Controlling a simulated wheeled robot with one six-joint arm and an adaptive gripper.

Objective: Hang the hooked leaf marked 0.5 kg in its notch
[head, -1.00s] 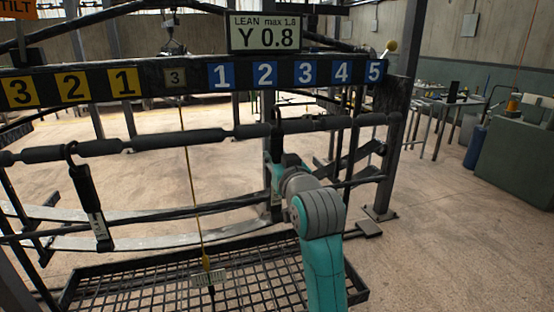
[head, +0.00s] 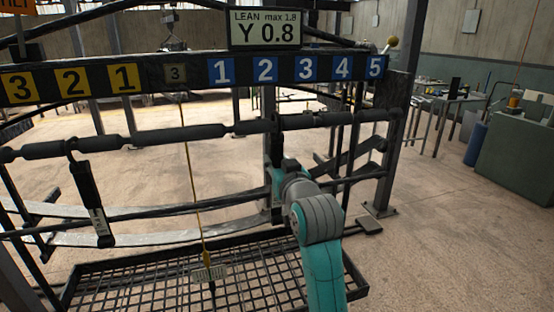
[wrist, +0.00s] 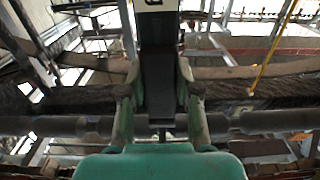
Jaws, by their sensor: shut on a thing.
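My gripper (head: 283,178) is at the rack's bar, below the blue 2 plate (head: 264,70). In the wrist view my gripper (wrist: 160,112) has its two fingers closed on the sides of a dark, flat leaf (wrist: 158,72). A white label with a partly cut-off mark shows at the leaf's upper end; I cannot read a weight. In the head view the held leaf is mostly hidden by my arm and blends with the dark upright behind. I cannot tell whether its hook touches the bar (head: 185,135).
Another hooked leaf (head: 92,205) hangs on the bar at the left, its label unreadable. The sign (head: 264,31) reads "LEAN max 1.8, Y 0.8".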

